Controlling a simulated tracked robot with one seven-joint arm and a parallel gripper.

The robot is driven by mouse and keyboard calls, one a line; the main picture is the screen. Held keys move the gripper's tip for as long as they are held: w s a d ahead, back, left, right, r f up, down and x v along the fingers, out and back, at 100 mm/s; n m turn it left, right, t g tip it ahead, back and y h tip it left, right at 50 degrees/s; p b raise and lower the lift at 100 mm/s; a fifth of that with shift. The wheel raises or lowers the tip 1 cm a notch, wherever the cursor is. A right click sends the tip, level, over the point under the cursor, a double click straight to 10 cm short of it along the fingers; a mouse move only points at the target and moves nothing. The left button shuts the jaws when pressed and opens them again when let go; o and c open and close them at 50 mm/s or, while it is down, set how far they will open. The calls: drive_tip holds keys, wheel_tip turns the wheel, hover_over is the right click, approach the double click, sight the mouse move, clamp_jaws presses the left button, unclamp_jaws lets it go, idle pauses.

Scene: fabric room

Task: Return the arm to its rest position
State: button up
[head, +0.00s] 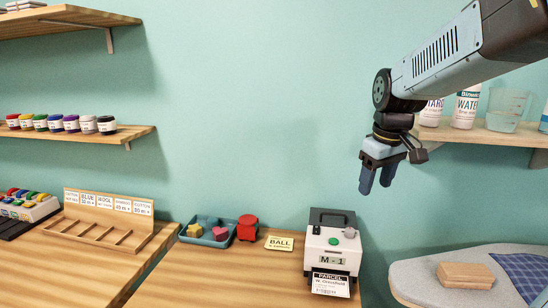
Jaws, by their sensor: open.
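My gripper (377,179) hangs in the air at the upper right, at the end of my arm, with its blue fingers pointing down. It is open and nothing shows between the fingers. In the picture it appears above the label printer (325,242) and in front of the teal wall. My arm reaches in from the top right corner. It covers part of the right wall shelf.
The wooden counter holds a tray (182,236) of coloured shapes, a red object (247,228), a BALL card (279,243) and a slotted wooden rack (93,236). Bottles (466,107) stand on the right shelf (490,136).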

drive_tip(key=s+r+m+t, duration=0.1)
drive_tip(key=s+m+t, duration=0.2)
drive_tip(key=s, duration=1.1)
drive_tip(key=shift+s+m, duration=0.35)
drive_tip(key=shift+m, duration=0.75)
